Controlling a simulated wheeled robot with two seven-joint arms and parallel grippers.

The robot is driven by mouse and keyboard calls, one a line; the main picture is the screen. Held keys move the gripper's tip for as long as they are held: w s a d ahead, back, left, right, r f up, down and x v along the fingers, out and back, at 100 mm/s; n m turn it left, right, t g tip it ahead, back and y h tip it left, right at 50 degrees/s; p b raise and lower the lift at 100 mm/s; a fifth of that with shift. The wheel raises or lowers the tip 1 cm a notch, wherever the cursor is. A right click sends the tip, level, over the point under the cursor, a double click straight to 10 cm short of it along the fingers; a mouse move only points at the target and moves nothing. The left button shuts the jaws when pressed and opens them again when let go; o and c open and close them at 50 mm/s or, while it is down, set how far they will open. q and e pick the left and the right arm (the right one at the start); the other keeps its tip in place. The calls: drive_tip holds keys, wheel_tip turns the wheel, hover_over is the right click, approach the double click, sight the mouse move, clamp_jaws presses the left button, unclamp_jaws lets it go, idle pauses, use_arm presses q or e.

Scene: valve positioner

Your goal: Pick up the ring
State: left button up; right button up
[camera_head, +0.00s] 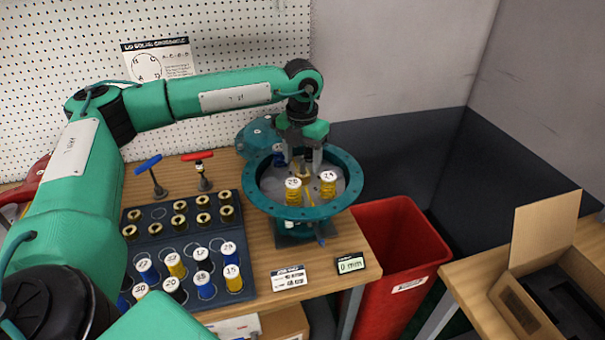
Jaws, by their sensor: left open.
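My left gripper (306,165) reaches down from above into the round teal flanged housing (259,199) on the bench. Its fingers are apart, around or just above a small dark and yellow piece at the housing's middle; I cannot tell whether they touch it. Several brass ring-like pieces with dark centres (202,218) sit in the dark tray (240,230). Which piece is the task's ring is unclear. My right gripper is out of view.
Several numbered blue, yellow and white spools (204,286) stand in the tray's front part. Blue-handled (149,166) and red-handled (198,156) tools stand behind it. A red bin (386,240) is right of the bench, and an open cardboard box (540,240) stands farther right.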

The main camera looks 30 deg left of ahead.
sight(303, 177)
use_arm(q)
drive_tip(key=f, duration=0.3)
drive_tip(key=shift+w+f+p, duration=0.2)
drive_tip(key=shift+f+p, duration=0.1)
drive_tip(key=shift+p, duration=0.05)
drive_tip(key=c, duration=1.1)
drive_tip(key=shift+c, duration=0.2)
drive_tip(key=shift+r, duration=0.15)
